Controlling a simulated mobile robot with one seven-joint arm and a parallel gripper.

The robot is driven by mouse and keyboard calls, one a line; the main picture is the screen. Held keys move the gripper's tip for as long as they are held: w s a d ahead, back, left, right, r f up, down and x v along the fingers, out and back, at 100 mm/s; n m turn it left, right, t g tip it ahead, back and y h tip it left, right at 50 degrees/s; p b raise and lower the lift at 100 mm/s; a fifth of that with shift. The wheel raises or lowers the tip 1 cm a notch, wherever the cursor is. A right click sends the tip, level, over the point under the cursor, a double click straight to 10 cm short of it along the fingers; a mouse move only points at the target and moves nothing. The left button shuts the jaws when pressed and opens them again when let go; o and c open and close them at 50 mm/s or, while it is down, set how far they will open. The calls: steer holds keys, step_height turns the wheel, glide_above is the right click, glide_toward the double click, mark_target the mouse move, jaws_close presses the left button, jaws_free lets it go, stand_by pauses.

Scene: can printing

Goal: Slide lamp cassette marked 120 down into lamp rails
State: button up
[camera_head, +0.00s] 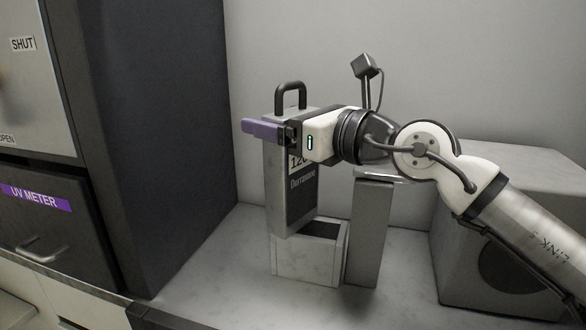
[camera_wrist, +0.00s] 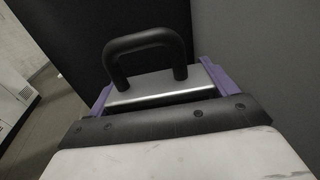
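The lamp cassette (camera_head: 292,195) is an upright grey slab with a black loop handle on top. Its label reads 120, partly covered by my gripper. My gripper (camera_head: 279,132) is shut on the cassette near its top. In the wrist view, purple fingers sit against both sides of the cassette's metal top (camera_wrist: 160,86), below the handle (camera_wrist: 150,45). The cassette's lower end overlaps a pale, open-topped box with a dark opening (camera_head: 310,262), which may hold the lamp rails. I cannot tell whether the cassette's bottom is above the opening or just inside it.
A tall grey post (camera_head: 370,232) stands right of the box. A large grey block with a dark round opening (camera_head: 510,250) is farther right. A dark cabinet (camera_head: 150,140) rises at left, near a drawer labelled UV METER (camera_head: 40,215). The counter in front is clear.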

steer(key=c, duration=1.5)
steer(key=shift+r, duration=0.15)
